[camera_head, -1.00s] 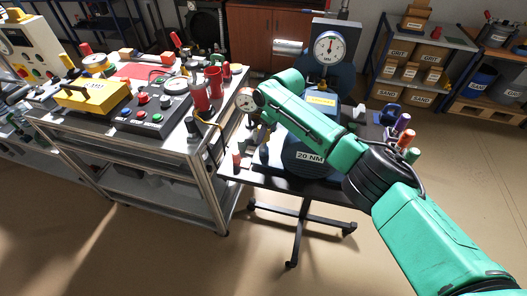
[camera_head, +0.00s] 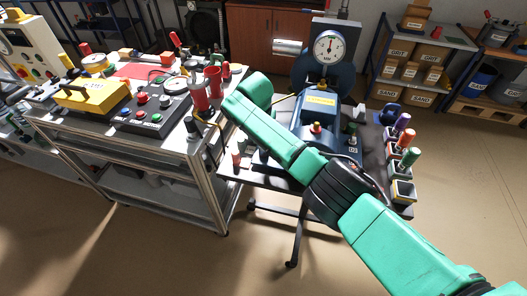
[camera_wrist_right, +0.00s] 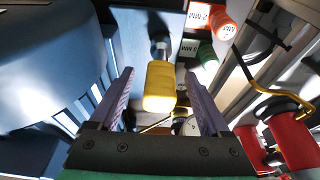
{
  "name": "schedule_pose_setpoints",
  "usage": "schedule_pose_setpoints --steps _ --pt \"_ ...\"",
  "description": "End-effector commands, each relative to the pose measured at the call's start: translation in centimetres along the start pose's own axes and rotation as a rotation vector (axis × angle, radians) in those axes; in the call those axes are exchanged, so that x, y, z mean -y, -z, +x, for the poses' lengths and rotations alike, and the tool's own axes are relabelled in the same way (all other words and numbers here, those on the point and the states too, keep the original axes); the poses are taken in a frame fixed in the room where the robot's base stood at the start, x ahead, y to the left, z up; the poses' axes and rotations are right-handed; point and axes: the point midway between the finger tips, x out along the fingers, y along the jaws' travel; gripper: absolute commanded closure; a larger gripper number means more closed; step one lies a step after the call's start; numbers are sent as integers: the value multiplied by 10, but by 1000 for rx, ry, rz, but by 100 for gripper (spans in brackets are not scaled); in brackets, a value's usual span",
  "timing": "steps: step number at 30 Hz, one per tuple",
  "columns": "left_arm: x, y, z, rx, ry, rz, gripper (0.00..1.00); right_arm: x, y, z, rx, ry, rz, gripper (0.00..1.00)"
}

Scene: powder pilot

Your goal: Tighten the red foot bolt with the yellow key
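The yellow key (camera_wrist_right: 160,85) stands between the two fingers of my right gripper (camera_wrist_right: 162,100) in the right wrist view. Gaps show on both sides of its handle, so the fingers are open around it. Its metal shaft runs to a pale blue surface; what its tip sits on is hidden. In the head view, my green right arm hides the right gripper and the key. I cannot make out the red foot bolt. The blue machine (camera_head: 320,105) stands on a dark table (camera_head: 374,150). My left gripper is not in view.
A trolley (camera_head: 165,143) with a yellow case (camera_head: 92,95) and red cylinders (camera_head: 199,97) stands left.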

Motion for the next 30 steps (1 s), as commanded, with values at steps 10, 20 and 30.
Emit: schedule_pose_setpoints --steps 10,20,30 --pt "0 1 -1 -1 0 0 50 0 0 -7 2 1 -3 20" --pt "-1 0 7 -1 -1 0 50 1 0 -81 -3 5 -2 20" --pt "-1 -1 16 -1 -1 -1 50 0 0 -144 0 0 -1 20"
